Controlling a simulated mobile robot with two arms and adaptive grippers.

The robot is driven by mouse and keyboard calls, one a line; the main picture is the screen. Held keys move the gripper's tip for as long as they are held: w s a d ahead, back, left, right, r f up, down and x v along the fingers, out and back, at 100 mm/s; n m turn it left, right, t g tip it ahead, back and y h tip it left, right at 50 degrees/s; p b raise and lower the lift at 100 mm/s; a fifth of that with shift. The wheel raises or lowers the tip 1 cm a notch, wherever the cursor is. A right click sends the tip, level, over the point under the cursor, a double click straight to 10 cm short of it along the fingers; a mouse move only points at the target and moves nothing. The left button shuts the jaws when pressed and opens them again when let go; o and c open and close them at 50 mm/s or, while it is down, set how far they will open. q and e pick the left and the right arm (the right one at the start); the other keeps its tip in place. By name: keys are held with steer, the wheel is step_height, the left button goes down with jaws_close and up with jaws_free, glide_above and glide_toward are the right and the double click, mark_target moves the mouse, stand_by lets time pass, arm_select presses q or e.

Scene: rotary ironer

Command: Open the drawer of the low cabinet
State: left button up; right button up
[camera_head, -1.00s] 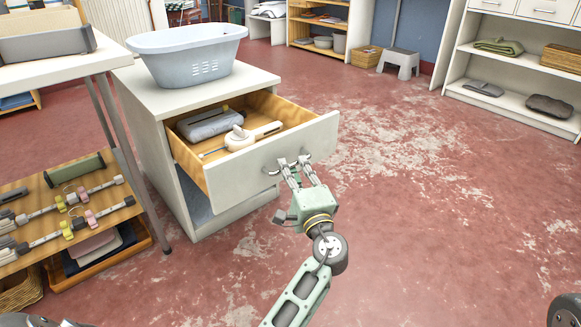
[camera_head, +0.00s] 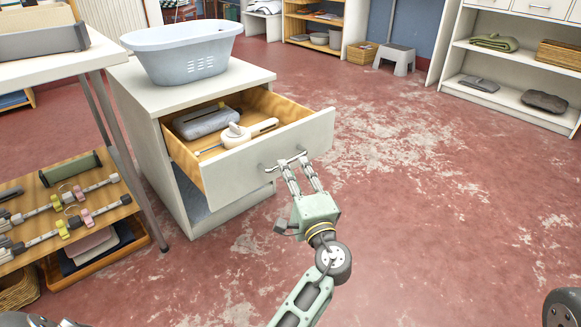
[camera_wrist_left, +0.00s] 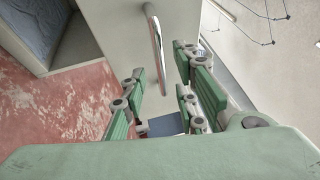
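The low cabinet (camera_head: 147,150) is white, with its drawer (camera_head: 258,157) pulled well out. Inside the wooden drawer lie a grey folded item (camera_head: 205,122) and a white tool with a round body (camera_head: 236,134). The metal bar handle (camera_head: 269,168) is on the drawer front, and also shows in the left wrist view (camera_wrist_left: 155,42). My left gripper (camera_head: 294,166) is at the handle, its fingers spread apart. In the left wrist view (camera_wrist_left: 162,85) the bar lies between the fingers with gaps on both sides. My right gripper is not in view.
A grey-blue basin (camera_head: 183,55) stands on the cabinet top. A table with a lower wooden shelf (camera_head: 70,190) of clips and rods is close on the left. White shelving (camera_head: 508,75) stands at the back right. The red floor right of the drawer is clear.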

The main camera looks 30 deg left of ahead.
arm_select(q)
steer(key=shift+v, duration=2.35)
